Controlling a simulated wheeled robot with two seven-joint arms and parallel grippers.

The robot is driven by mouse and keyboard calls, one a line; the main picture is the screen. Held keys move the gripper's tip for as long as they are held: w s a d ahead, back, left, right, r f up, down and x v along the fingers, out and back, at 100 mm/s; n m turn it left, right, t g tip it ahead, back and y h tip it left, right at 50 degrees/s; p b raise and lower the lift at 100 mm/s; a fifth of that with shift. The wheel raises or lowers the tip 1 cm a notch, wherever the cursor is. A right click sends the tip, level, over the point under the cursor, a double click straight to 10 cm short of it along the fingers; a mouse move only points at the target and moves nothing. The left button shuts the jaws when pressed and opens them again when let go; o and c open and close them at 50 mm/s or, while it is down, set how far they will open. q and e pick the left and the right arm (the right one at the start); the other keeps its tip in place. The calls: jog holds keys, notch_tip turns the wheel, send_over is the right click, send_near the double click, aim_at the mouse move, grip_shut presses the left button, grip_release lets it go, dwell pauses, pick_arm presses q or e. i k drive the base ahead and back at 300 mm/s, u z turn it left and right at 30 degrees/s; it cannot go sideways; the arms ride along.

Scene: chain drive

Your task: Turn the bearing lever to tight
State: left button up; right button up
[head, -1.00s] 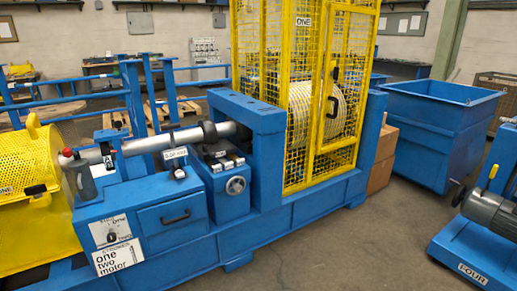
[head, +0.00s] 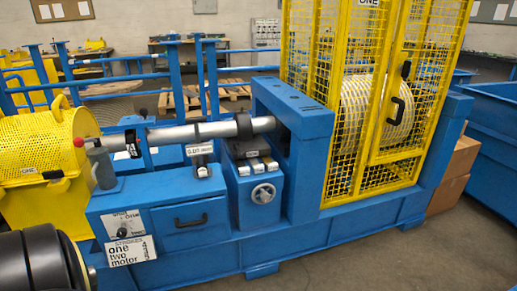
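A silver shaft (head: 180,133) runs across the blue machine (head: 215,250) into a blue frame (head: 295,115). A dark bearing block (head: 244,126) sits around the shaft above a blue pedestal with a handwheel (head: 263,193). A small part with a white label (head: 199,149) stands at the shaft. A grey upright piece with a red knob (head: 78,142) stands at the machine's left end. A small sign with a dark knob (head: 124,223) is on the front. I cannot tell which part is the bearing lever or read its setting. Neither gripper is in view.
A yellow mesh cage (head: 375,110) encloses a pale drum at the right. A yellow perforated guard (head: 45,150) is at the left. A dark rounded body fills the bottom left corner. Floor shows at the bottom right, and cardboard boxes (head: 453,175) stand behind.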

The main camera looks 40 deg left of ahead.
aim_at(236, 145)
jog(key=u, duration=0.55)
jog(key=i, duration=0.8)
jog(key=u, duration=0.8)
